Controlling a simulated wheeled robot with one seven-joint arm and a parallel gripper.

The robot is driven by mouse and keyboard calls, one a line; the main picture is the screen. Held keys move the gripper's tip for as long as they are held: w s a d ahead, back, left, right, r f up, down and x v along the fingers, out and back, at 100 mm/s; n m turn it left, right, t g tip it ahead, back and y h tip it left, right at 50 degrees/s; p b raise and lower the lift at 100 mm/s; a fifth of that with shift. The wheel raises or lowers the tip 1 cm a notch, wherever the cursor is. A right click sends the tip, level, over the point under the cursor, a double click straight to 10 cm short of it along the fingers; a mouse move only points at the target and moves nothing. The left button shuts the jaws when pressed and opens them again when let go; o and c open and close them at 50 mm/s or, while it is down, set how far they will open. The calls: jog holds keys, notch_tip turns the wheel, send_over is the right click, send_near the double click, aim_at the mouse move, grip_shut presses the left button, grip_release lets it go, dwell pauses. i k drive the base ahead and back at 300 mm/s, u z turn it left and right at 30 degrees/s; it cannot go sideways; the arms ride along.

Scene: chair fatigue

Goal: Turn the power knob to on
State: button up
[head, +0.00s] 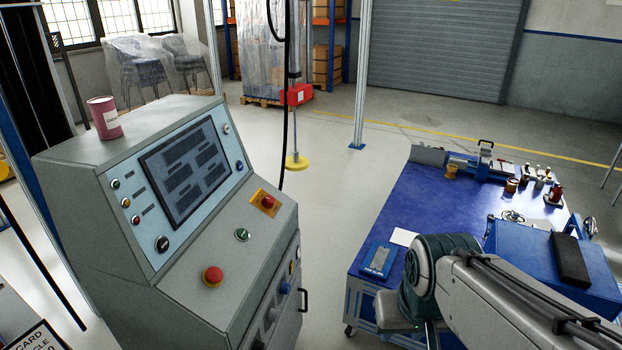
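The grey control console (75,220) stands at the left with a sloped panel and a dark screen (186,171). A black rotary knob (162,243) with a light mark sits at the panel's lower left corner. It looks like the power knob, but its label and setting are too small to read. Smaller knobs and buttons sit left of the screen, and a blue knob (239,165) sits at its right. My arm reaches in from the lower right, well apart from the console.
Red mushroom buttons (213,275) and a green button (242,234) sit on the console's lower ledge. A pink can (104,117) stands on top. A blue workbench (405,213) with tools is at the right. Open floor (325,215) lies between; a cable hangs behind the console.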

aim_at(268, 201)
jog(key=z, duration=0.15)
jog(key=i, duration=0.9)
jog(key=u, duration=0.5)
